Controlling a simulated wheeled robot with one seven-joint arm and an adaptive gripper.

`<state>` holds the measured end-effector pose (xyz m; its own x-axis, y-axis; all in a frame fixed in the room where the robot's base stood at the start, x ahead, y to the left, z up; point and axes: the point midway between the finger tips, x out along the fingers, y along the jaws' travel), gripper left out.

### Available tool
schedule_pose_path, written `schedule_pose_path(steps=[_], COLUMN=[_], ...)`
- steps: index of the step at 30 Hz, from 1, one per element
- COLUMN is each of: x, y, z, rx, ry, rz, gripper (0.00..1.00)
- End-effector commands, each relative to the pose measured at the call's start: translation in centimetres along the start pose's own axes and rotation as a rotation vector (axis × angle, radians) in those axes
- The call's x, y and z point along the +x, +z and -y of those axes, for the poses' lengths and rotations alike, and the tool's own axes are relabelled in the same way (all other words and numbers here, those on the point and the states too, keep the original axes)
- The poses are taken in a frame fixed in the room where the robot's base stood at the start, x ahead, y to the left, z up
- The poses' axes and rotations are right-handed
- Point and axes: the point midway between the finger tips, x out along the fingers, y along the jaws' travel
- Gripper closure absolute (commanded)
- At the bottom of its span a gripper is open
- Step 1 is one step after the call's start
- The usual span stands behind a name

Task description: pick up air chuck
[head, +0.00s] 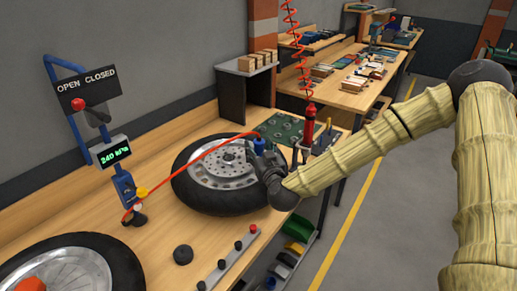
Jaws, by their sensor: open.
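The air chuck appears to be the small blue piece (259,145) at the far end of a thin red hose (195,162), over the right part of the spoked wheel with the black tyre (181,184). My gripper (262,157) is open at this blue piece, with its dark fingers in front of and beside it. The fingers and the gripper body hide the lower part of the blue piece. I cannot tell whether the fingers touch it. The hose runs left to a blue inflator post (125,186) with a green-lit display (115,154).
A second wheel (120,262) lies at the lower left. A black round knob (183,254) and a strip with several buttons (227,261) are on the bench front. A red tool (309,125) hangs from a coiled hose on the right. A green mat (282,127) lies behind my gripper.

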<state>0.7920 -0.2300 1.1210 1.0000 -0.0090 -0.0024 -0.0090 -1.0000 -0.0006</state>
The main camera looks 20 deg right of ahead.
Motion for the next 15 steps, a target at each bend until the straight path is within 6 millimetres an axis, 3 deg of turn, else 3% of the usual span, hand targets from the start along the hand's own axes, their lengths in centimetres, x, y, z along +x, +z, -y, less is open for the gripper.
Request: schedule_pose_path(steps=[8, 15], x=[0.16, 0.15], y=[0.02, 0.01], z=[0.03, 0.01], rx=[0.0, 0.0], ry=[-0.001, 0.0], rz=[0.0, 0.0], gripper=[0.46, 0.9])
